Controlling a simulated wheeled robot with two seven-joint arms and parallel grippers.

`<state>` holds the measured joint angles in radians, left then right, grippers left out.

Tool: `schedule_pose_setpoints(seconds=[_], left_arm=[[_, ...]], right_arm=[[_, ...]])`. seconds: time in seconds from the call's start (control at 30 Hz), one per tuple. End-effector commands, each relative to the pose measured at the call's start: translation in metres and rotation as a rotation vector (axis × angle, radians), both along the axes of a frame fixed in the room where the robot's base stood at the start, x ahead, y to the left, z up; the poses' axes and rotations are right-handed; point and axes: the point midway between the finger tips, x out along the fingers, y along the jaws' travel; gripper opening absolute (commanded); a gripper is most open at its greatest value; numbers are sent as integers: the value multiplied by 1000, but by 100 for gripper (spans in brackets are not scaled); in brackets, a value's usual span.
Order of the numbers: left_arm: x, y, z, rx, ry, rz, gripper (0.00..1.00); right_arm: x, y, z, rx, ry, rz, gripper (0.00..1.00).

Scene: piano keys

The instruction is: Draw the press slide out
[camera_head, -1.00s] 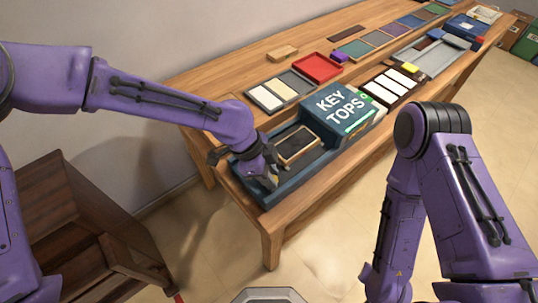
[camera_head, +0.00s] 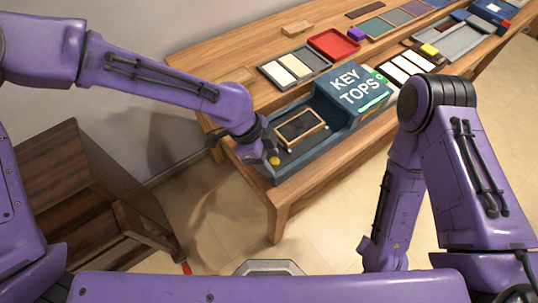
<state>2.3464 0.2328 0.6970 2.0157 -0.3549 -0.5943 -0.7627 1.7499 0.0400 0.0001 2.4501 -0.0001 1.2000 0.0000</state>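The blue press (camera_head: 358,90), lettered KEY TOPS, stands on the near end of the wooden table. Its low dark bed (camera_head: 287,167) reaches out left toward the table's end. On the bed lies the slide (camera_head: 300,127), a dark plate with a light wooden frame, clear of the press housing. My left gripper (camera_head: 265,152) is at the outer end of the bed, beside a small yellow knob (camera_head: 275,160). Its fingers are small and partly hidden, so their grip on the knob cannot be made out. My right arm hangs at the right; its gripper is out of view.
Behind the press are a tray with pale key pieces (camera_head: 290,68), a red tray (camera_head: 334,43) and a wooden block (camera_head: 297,28). White strips (camera_head: 407,67) lie to its right. A brown wooden cabinet (camera_head: 80,195) stands on the floor at left.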

Motion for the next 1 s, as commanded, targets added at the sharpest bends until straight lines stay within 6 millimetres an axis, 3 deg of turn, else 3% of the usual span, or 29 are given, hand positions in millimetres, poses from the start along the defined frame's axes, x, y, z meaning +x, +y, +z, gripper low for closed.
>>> schedule_pose_setpoints(seconds=[0.17,0.6,1.0], left_arm=[[2,2,6,-3,-4,2,53],[6,37,89,-4,-4,3,53],[6,41,98,-1,0,1,53]], right_arm=[[0,0,0,0,0,0,0],[0,0,-1,0,0,0,0],[0,0,-1,0,0,0,0]])
